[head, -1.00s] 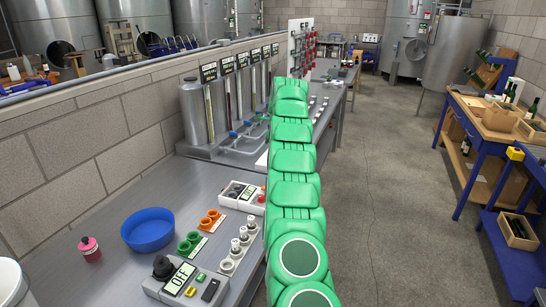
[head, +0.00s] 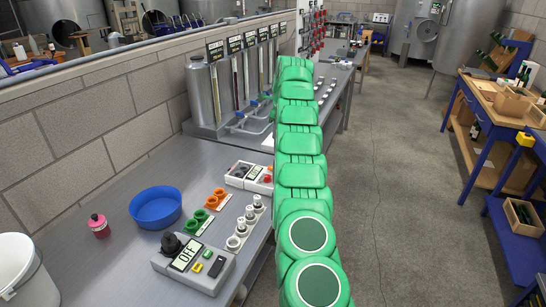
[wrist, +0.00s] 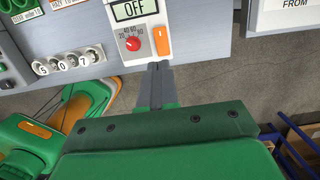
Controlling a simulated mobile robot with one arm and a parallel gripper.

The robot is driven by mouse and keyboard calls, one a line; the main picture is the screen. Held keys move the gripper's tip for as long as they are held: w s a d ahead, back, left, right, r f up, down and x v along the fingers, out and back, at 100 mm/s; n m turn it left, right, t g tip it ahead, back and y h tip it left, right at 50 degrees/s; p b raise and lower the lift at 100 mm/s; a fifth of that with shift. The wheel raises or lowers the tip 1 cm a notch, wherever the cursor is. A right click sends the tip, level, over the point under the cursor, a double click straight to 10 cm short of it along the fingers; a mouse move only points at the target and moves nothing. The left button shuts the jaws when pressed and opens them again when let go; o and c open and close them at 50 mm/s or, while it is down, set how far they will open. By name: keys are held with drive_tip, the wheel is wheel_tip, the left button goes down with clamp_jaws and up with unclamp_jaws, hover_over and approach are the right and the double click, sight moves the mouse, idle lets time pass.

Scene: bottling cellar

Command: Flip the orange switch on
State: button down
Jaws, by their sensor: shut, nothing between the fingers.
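The orange switch (wrist: 162,40) is an upright rocker on a light control box (wrist: 142,47) in the wrist view. It sits right of a red knob (wrist: 133,43), below a display (wrist: 134,9) that reads OFF. My gripper (wrist: 157,68) is shut and empty. Its narrow fingertips are just below the switch in the picture, close to the box's lower edge. I cannot tell whether they touch. In the head view my arm hides the gripper, and I cannot make out the orange switch there.
A blue-framed table (head: 497,125) stands right, across open floor.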

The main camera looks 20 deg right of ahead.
sight(271, 168)
drive_tip(key=shift+f, duration=0.1)
drive_tip(key=f, duration=0.4)
drive_tip(key=w+a+f, duration=0.1)
drive_tip(key=f, duration=0.7)
drive_tip(key=shift+w+a+f, duration=0.15)
drive_tip(key=shift+w+f, duration=0.05)
drive_tip(key=shift+f, duration=0.1)
drive_tip(key=shift+w+a+f, duration=0.1)
drive_tip(key=shift+f, duration=0.4)
drive_tip(key=shift+f, duration=0.1)
drive_tip(key=shift+w+a+f, duration=0.1)
drive_tip(key=shift+a, duration=0.05)
drive_tip(key=shift+s+d, duration=0.2)
drive_tip(key=shift+s+d+r, duration=0.25)
drive_tip(key=shift+s+d, duration=0.1)
drive_tip(key=shift+d, duration=0.1)
